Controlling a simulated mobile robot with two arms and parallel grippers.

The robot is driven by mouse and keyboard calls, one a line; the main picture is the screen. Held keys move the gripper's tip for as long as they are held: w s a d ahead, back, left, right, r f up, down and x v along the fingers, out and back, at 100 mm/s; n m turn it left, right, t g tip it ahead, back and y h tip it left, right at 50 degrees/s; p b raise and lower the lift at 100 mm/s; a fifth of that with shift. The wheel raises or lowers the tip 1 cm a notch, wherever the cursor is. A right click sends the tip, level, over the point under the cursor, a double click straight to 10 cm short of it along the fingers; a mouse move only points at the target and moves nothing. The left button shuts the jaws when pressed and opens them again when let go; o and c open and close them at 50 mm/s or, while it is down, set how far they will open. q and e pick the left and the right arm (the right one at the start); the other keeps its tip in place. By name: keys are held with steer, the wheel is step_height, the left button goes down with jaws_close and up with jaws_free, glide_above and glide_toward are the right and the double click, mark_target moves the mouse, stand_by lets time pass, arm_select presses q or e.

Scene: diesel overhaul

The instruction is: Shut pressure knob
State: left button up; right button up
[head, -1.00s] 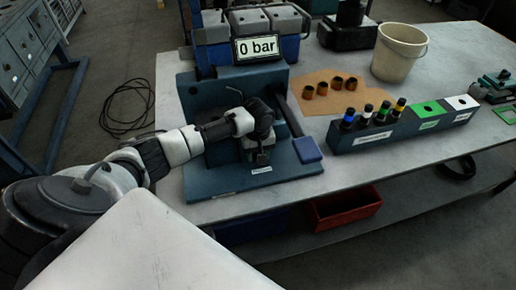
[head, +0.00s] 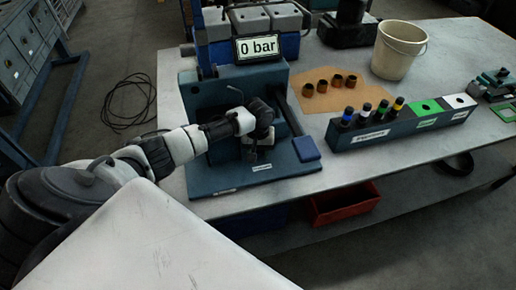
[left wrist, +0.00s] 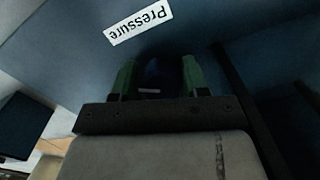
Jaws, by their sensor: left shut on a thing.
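The blue test stand (head: 205,100) stands on the bench, with a display (head: 257,48) on top that reads "0 bar". My left gripper (head: 250,155) points down in front of the stand, above its base plate. In the left wrist view the green fingers of the left gripper (left wrist: 158,80) stand either side of a dark knob (left wrist: 152,72), shut on it. The knob is deep in shadow, so its angle cannot be told. A white "Pressure" label (left wrist: 138,22) lies just beyond the fingers. In the head view the gripper and wrist hide the knob. My right gripper is not in view.
A blue pad on a lever (head: 306,148) is right of the gripper. A rack of injectors (head: 400,128), a brown sheet with several small cups (head: 380,98) and a bucket (head: 398,50) stand farther right. A red bin (head: 343,204) is below the bench top.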

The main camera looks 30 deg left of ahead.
arm_select(q)
steer(key=o, duration=0.9)
step_height(320, 180, up, 11)
steer(key=shift+f+b, duration=0.1)
steer(key=shift+b, duration=0.7)
